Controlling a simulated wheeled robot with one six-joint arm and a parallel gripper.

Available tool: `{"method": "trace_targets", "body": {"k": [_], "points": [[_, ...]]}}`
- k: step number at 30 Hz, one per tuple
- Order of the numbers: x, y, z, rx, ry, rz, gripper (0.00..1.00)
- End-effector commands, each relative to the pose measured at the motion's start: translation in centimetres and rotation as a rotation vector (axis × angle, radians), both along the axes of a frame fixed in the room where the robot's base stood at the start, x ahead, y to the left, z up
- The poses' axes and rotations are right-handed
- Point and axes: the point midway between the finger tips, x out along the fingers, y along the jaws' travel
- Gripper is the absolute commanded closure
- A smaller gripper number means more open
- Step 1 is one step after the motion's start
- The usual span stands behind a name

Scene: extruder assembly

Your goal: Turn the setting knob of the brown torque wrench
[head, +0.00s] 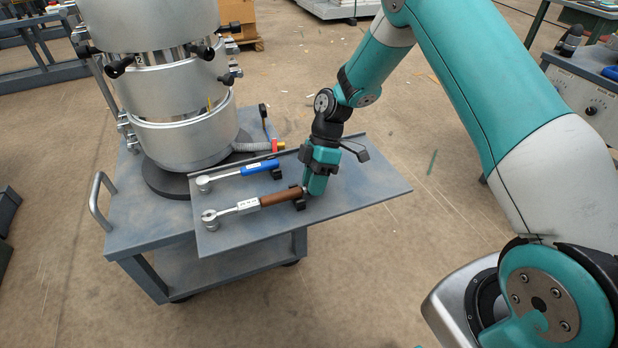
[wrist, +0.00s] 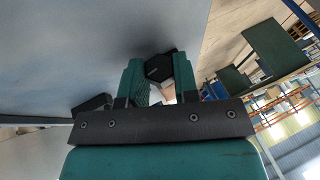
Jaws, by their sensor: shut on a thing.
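The brown torque wrench (head: 281,197) lies across the grey tray, with its round metal head (head: 210,217) at the left and its brown handle pointing right. My gripper (head: 308,190) is over the handle's right end, pointing down, with its teal fingers shut around that end. The setting knob is mostly hidden by the fingers in the head view. In the wrist view, my gripper's fingers (wrist: 160,88) stand on either side of a small pale piece and a black block (wrist: 159,67). I cannot tell the knob's turned position.
A blue-handled torque wrench (head: 262,167) lies behind the brown one on the tray (head: 365,187). Black holders (head: 299,199) stand near the handle ends. A large silver extruder cylinder (head: 180,137) rises from the cart at the left. The tray's right part is clear.

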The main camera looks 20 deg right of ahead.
Motion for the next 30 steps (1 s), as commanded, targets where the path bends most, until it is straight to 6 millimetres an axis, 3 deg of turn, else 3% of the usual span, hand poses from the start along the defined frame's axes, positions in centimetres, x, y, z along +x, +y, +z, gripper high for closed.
{"method": "trace_targets", "body": {"k": [22,23,25,26,30], "points": [[0.07,-0.01,-0.06,-0.001,0.055,-0.001,0.95],[0.07,-0.01,-0.06,-0.001,0.055,-0.001,0.67],[0.08,-0.01,-0.06,-0.001,0.055,-0.001,0.51],[0.08,-0.01,-0.06,-0.001,0.054,-0.001,0.46],[0.08,-0.01,-0.06,-0.001,0.054,-0.001,0.46]]}}
